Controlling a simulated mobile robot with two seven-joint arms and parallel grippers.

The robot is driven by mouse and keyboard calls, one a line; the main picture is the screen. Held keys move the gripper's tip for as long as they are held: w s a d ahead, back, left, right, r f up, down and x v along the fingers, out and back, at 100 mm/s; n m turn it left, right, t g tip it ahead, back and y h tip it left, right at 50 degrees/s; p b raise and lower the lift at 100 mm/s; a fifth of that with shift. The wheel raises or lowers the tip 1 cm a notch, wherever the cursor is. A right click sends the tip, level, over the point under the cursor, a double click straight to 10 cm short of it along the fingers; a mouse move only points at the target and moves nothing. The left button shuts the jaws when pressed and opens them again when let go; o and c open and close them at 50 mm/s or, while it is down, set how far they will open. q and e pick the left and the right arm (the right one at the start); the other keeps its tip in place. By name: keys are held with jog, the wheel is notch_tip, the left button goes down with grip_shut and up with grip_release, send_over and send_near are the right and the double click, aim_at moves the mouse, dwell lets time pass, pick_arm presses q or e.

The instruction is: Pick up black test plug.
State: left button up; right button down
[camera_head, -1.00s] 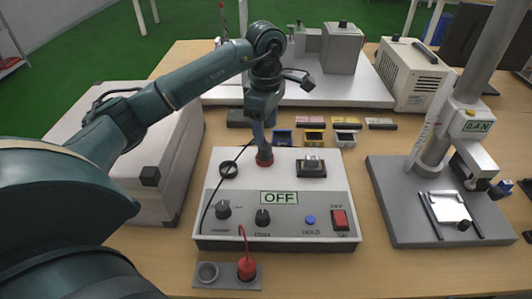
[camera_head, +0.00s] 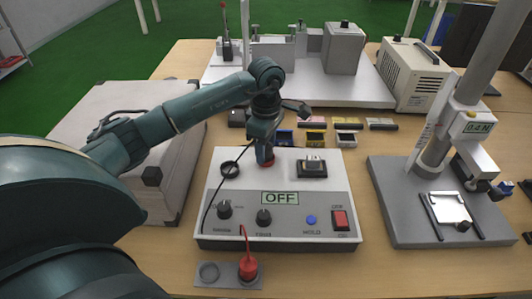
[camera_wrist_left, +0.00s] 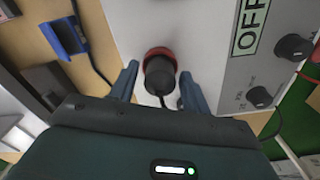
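The black test plug (camera_wrist_left: 160,74) stands in a red-ringed socket (camera_wrist_left: 152,53) on the white tester box (camera_head: 214,206). In the head view my left gripper (camera_head: 265,156) comes down over that red ring and hides the plug. In the left wrist view the fingers of my left gripper (camera_wrist_left: 160,84) are apart, one on each side of the plug, with a gap showing on both sides. A thin black cable runs from the plug. My right gripper is not in view.
A black ring socket (camera_head: 229,169) lies left of the gripper. A red plug (camera_head: 248,267) stands in a grey holder (camera_head: 210,284) before the box. A grey case (camera_head: 128,148) is at left, a grey test stand (camera_head: 402,205) at right. Small coloured trays (camera_head: 316,137) lie behind the box.

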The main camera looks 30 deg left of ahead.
pick_arm(q)
jog(key=c, duration=0.9)
jog(key=shift+o, duration=0.2)
